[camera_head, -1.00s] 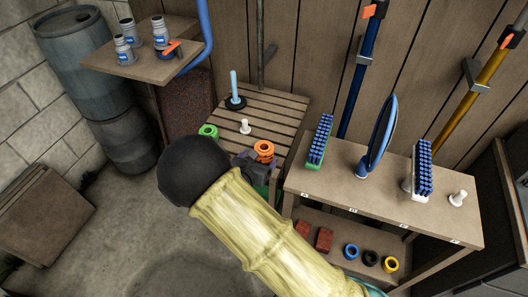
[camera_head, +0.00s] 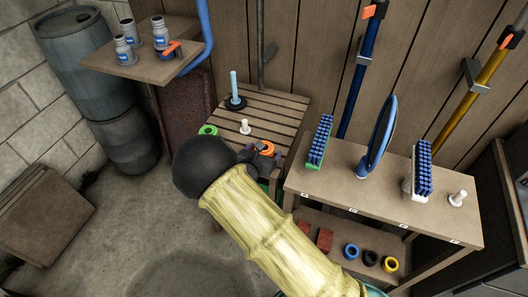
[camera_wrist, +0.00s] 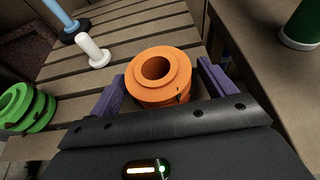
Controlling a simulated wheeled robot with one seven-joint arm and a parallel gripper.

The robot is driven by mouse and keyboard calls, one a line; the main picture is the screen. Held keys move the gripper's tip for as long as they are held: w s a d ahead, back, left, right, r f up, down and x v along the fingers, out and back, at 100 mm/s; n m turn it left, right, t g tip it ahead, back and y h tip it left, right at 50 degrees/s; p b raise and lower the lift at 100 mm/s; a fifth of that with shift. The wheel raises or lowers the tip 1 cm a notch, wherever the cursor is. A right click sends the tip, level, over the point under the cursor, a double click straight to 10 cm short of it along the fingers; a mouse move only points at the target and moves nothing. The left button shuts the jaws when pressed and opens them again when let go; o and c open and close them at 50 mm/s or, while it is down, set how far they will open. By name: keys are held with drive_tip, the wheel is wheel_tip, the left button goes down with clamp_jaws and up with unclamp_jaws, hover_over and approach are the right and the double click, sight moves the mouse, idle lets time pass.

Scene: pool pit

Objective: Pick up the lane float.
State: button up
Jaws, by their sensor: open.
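An orange ring-shaped float (camera_wrist: 158,70) with a round hole stands on the slatted wooden table. In the head view the orange float (camera_head: 267,148) is partly covered by my gripper (camera_head: 258,155). In the wrist view my gripper (camera_wrist: 162,80) is open, with one purple finger on each side of the orange float. I cannot tell whether either finger touches it. A similar green float (camera_wrist: 26,107) stands to the left on the same table, outside the fingers. The green float also shows in the head view (camera_head: 208,129).
A white peg (camera_wrist: 93,52) and a blue-handled plunger (camera_head: 236,100) stand farther back on the slatted table (camera_head: 277,104). To the right, a bench (camera_head: 335,189) carries brushes. A shelf with bottles (camera_head: 140,66) hangs at the upper left.

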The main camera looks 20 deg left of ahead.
drive_tip(key=shift+c, duration=0.2)
drive_tip(key=c, duration=1)
drive_tip(key=shift+c, duration=0.2)
wheel_tip(320, 180, up, 10)
drive_tip(key=shift+p, duration=0.35)
drive_tip(key=shift+w+d, duration=0.1)
